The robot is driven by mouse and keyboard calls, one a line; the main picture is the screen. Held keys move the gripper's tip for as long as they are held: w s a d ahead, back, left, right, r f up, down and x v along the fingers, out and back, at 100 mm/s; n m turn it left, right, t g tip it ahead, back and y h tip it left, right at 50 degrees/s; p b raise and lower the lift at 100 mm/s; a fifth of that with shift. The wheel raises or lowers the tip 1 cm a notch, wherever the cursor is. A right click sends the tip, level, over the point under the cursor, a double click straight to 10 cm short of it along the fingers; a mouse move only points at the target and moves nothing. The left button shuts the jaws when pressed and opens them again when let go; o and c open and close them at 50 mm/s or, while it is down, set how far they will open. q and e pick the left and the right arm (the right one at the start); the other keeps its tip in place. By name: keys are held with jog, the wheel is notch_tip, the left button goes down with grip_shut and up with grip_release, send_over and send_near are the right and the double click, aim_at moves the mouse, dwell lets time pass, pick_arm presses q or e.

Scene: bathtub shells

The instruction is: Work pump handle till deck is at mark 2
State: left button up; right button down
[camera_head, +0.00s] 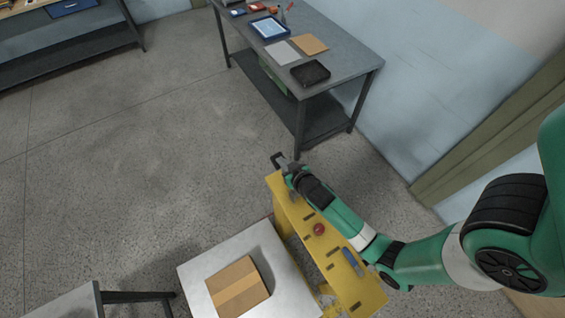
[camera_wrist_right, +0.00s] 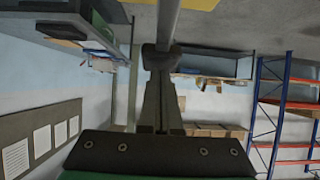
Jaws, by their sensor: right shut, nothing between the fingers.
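A yellow lift column (camera_head: 322,243) with a row of dark slots, a red knob (camera_head: 319,229) and a blue part (camera_head: 353,262) stands beside the pale grey deck (camera_head: 200,272). A cardboard box (camera_head: 238,287) lies on the deck. My right gripper (camera_head: 287,166) is at the far end of the column, by a dark bracket-like piece (camera_head: 278,159). In the right wrist view its fingers (camera_wrist_right: 160,75) are shut and empty, with their tips close to a grey bar (camera_wrist_right: 168,22), possibly the pump handle. Contact cannot be told. Mark numbers are not readable. My left gripper is out of view.
A grey workbench (camera_head: 341,66) with a tablet (camera_head: 268,27) and a black tray (camera_head: 310,73) stands beyond the column. A table corner (camera_head: 75,303) is at the lower left. The floor (camera_head: 130,170) left of the column is clear.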

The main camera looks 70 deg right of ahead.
dwell(0.4)
jog(key=shift+w+p, duration=0.1)
jog(key=shift+p, duration=0.25)
jog(key=shift+w+d+f+g+y+p, duration=0.25)
jog(key=shift+f+g+y+p, duration=0.15)
jog(key=shift+g, duration=0.1)
jog(key=f, duration=0.1)
jog(key=b, duration=0.1)
jog(key=f, duration=0.1)
jog(key=shift+w+d+f, duration=0.2)
jog(key=shift+w+f, duration=0.05)
jog(key=shift+f, duration=0.05)
jog(key=shift+w+d+f+b, duration=0.1)
jog(key=shift+w+f+b, duration=0.05)
jog(key=shift+f+b, duration=0.5)
jog(key=shift+w+d+f+b, duration=0.1)
jog(key=shift+f+b, duration=0.4)
jog(key=shift+b, duration=0.15)
notch_tip(320, 180, up, 5)
jog(key=p, duration=0.4)
jog(key=shift+w+d+r+p, duration=0.1)
jog(key=shift+w+r+p, duration=0.1)
jog(key=shift+p, duration=0.1)
jog(key=s+a+r+p, duration=0.1)
jog(key=s+a+r, duration=0.2)
jog(key=r, duration=0.3)
jog(key=shift+s+a+r, duration=0.25)
jog(key=shift+s+r, duration=0.1)
jog(key=shift+s, duration=0.45)
